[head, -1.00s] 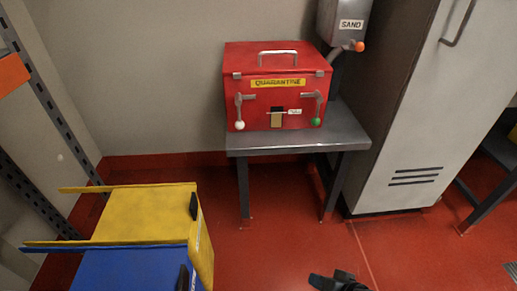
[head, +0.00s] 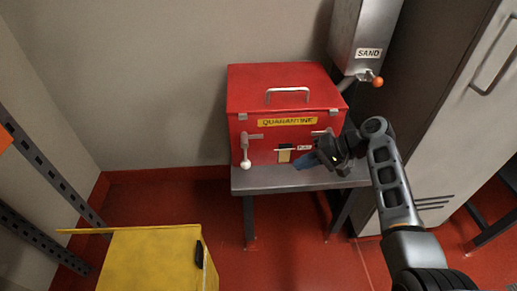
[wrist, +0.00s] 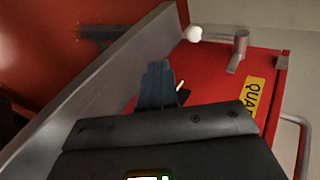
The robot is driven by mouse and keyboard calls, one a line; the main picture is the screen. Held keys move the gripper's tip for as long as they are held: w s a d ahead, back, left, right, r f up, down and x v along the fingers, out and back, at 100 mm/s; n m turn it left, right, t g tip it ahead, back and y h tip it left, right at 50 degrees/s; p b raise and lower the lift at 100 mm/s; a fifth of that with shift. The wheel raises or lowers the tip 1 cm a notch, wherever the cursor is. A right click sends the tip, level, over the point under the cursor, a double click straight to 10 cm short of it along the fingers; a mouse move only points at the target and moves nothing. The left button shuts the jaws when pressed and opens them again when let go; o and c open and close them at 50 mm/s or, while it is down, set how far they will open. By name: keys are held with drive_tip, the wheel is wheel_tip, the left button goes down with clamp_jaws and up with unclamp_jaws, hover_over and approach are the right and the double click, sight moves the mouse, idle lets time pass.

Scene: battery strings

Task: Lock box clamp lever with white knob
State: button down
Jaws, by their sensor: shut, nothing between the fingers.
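The red quarantine box (head: 262,90) stands on a grey metal table. Its clamp lever with the white knob (head: 246,163) is at the left of the front face, and the lever hangs down with the knob at its lower end. The white knob also shows in the wrist view (wrist: 193,34), beyond my fingertips, with its lever (wrist: 217,39) running right to a bracket. My gripper (head: 301,164) is shut and empty in front of the box's lower right front, to the right of the white knob and apart from it. It hides the green-knobbed lever.
The table (head: 265,180) has a bare front strip. A sand dispenser (head: 362,35) with an orange knob hangs at the right of the box, beside a tall grey cabinet (head: 465,110). A yellow bin (head: 150,260) stands at the lower left.

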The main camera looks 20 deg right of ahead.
sight(245, 156)
drive_tip(key=shift+w+d+r, duration=0.2)
drive_tip(key=shift+w+r, duration=0.15)
drive_tip(key=shift+r, duration=0.1)
drive_tip(key=shift+w+d+r, duration=0.15)
drive_tip(key=shift+w+r, duration=0.2)
drive_tip(key=shift+r, duration=0.1)
drive_tip(key=b+x, duration=0.1)
drive_tip(key=x, duration=0.8)
drive_tip(key=shift+a+f+b, duration=0.2)
drive_tip(key=shift+a+b, duration=0.1)
drive_tip(key=a, duration=0.1)
drive_tip(key=w+a, duration=0.1)
drive_tip(key=a, duration=0.1)
drive_tip(key=shift+w+r, duration=0.25)
drive_tip(key=shift+w, duration=0.05)
drive_tip(key=shift+w+a+r, duration=0.1)
drive_tip(key=shift+w+a, duration=0.15)
drive_tip(key=shift+a, duration=0.1)
drive_tip(key=shift+a, duration=0.1)
